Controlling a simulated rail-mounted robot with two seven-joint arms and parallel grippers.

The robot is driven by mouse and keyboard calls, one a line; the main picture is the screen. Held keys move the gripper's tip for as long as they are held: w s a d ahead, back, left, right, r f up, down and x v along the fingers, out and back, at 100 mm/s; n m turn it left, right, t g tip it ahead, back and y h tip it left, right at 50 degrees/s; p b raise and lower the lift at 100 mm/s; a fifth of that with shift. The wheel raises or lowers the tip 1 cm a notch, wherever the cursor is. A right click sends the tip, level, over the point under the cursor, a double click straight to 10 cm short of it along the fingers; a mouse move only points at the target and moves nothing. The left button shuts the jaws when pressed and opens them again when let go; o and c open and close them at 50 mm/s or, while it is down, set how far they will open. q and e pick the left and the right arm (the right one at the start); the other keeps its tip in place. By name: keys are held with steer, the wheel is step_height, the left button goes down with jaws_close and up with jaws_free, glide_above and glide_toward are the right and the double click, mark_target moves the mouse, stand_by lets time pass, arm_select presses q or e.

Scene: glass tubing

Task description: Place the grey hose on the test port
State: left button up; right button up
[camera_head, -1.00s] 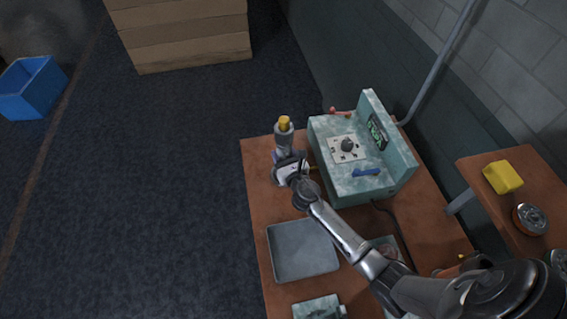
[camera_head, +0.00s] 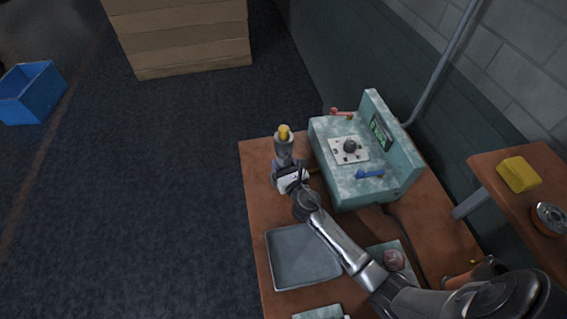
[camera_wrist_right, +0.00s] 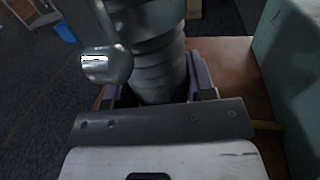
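The grey hose (camera_head: 284,148) is a short, thick upright piece with a yellow top, over the far left corner of the table. My right gripper (camera_head: 288,172) is at its lower part. In the right wrist view the ribbed hose (camera_wrist_right: 155,62) stands between the two fingers of the right gripper (camera_wrist_right: 155,93), with a shiny metal fitting at its left. The gripper appears shut on it. What lies under the hose is hidden by the gripper, and I cannot identify the test port. My left gripper is not in view.
A pale green machine (camera_head: 345,185) with a dial plate and blue lever stands close right of the gripper. A yellow tube (camera_wrist_right: 268,125) runs near its base. A grey tray (camera_head: 290,268) lies nearer on the table. A side shelf (camera_head: 505,205) holds a yellow block (camera_head: 518,174).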

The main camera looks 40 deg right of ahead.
steer(key=o, duration=0.4)
steer(key=shift+r, duration=0.1)
steer(key=shift+r+p, duration=0.25)
steer(key=shift+p, duration=0.05)
steer(key=v, duration=1.2)
steer(key=shift+f, duration=0.15)
